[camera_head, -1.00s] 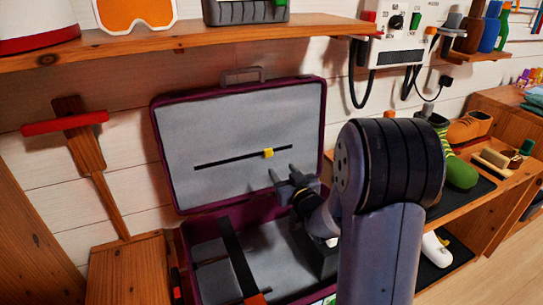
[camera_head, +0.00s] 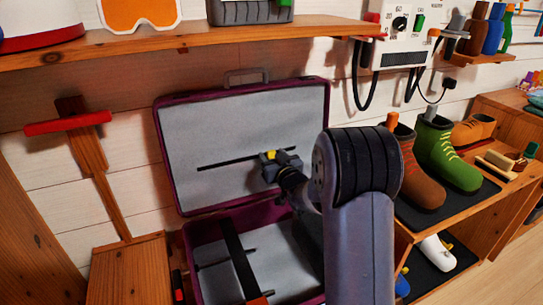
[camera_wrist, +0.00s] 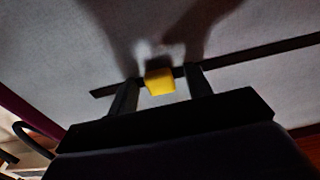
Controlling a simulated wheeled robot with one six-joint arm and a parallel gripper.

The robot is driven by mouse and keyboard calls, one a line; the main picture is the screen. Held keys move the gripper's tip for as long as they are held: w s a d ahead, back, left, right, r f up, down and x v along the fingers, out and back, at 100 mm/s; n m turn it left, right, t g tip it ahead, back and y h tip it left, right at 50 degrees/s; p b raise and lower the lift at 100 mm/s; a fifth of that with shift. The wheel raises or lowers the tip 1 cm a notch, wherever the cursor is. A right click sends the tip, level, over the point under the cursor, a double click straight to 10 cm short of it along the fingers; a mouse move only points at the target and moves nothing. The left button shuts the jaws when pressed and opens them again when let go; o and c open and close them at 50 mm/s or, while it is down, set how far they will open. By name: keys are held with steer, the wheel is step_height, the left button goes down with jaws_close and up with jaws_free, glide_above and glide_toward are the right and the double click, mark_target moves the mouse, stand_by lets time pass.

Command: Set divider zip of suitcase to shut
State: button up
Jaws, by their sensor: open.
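The suitcase (camera_head: 172,140) stands open, purple outside with a grey lining. Its raised lid carries the divider zip, a dark straight track (camera_head: 222,162) with a yellow pull (camera_head: 270,155). The track also shows in the wrist view (camera_wrist: 255,57), running on further to the right of the pull than to the left. My gripper (camera_head: 279,157) is at the lid. In the wrist view my gripper (camera_wrist: 159,84) is open, with one finger on each side of the yellow pull (camera_wrist: 159,82). Gaps show between the fingers and the pull. My gripper partly hides the pull and the track's right end in the head view.
A wooden shelf (camera_head: 120,52) runs above the lid, with orange goggles on it. A control box with hanging cables (camera_head: 405,40) is at upper right. Boots (camera_head: 445,155) stand on a rack at right. A dark strap (camera_head: 240,260) crosses the suitcase's lower half.

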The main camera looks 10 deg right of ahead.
steer(key=shift+w, duration=0.1)
steer(key=shift+c, duration=0.5)
jaws_close()
